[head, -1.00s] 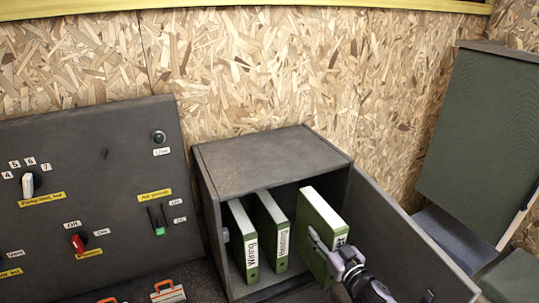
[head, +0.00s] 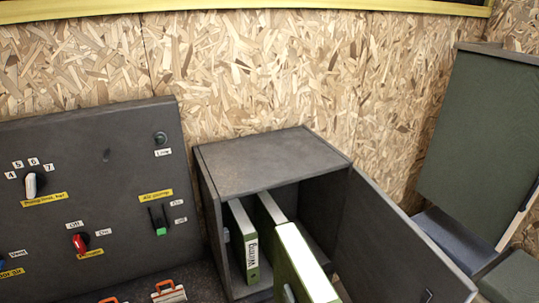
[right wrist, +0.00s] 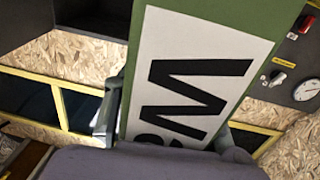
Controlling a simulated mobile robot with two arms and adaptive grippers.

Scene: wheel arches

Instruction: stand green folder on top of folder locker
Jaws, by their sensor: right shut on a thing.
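The folder locker (head: 265,163) is a dark grey box against the wall, its door (head: 405,235) open to the right. Its top is bare. A green folder (head: 303,262) with a white label is held by my right gripper (head: 289,293), which shows only as a small grey part at the bottom edge. In the right wrist view the fingers are shut on the green folder (right wrist: 185,85), one on each side of its labelled spine. The folder is in front of the locker opening and partly hides what is inside. My left gripper is not in view.
A green folder labelled Wiring (head: 246,243) stands inside the locker, with another folder (head: 268,207) beside it, mostly hidden. A dark control panel (head: 95,190) with knobs stands at left. Orange-handled cases (head: 168,291) lie at the bottom. A green board (head: 480,130) stands at right.

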